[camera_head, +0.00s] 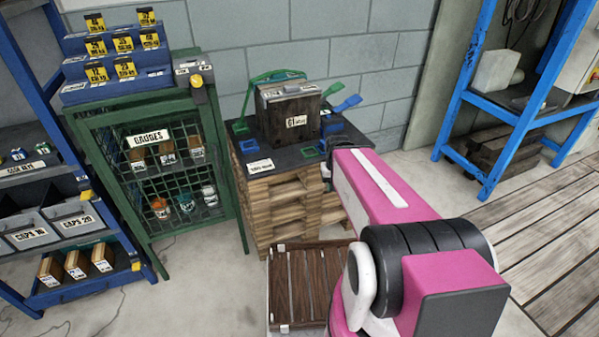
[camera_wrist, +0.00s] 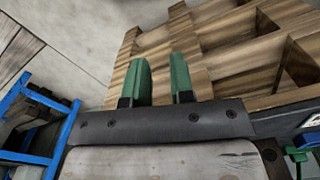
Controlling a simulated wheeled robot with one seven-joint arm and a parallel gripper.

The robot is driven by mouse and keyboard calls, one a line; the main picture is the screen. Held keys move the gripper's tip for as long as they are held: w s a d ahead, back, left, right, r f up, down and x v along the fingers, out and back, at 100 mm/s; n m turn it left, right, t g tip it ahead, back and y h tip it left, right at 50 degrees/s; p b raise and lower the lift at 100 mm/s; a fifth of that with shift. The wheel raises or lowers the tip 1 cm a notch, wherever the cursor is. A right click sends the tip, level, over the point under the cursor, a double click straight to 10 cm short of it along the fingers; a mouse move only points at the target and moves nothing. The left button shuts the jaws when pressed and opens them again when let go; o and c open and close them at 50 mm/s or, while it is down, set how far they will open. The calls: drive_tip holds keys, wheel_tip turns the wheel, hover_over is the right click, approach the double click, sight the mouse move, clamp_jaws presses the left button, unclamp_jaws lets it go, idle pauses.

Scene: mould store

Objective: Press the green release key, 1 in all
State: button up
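A dark mould block (camera_head: 287,115) with a white label stands on a dark top over stacked wooden pallets. A green lever (camera_head: 270,76) rises at its upper left, and a small green frame-like part (camera_head: 240,127) sits at its left. I cannot tell which green part is the release key. In the wrist view, my gripper (camera_wrist: 161,75) shows two green fingers, apart with nothing between them, in front of the pallet wood. A small green part (camera_wrist: 297,154) shows at the lower right edge. In the head view my arm hides the gripper.
The pallet stack (camera_head: 275,205) bears the dark top. A green mesh cabinet (camera_head: 165,165) labelled gauges stands to its left, and a blue shelf (camera_head: 40,225) stands further left. A slatted wooden piece (camera_head: 310,285) lies in front. A blue rack (camera_head: 470,110) stands at right; floor between is clear.

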clamp_jaws()
idle(1.4)
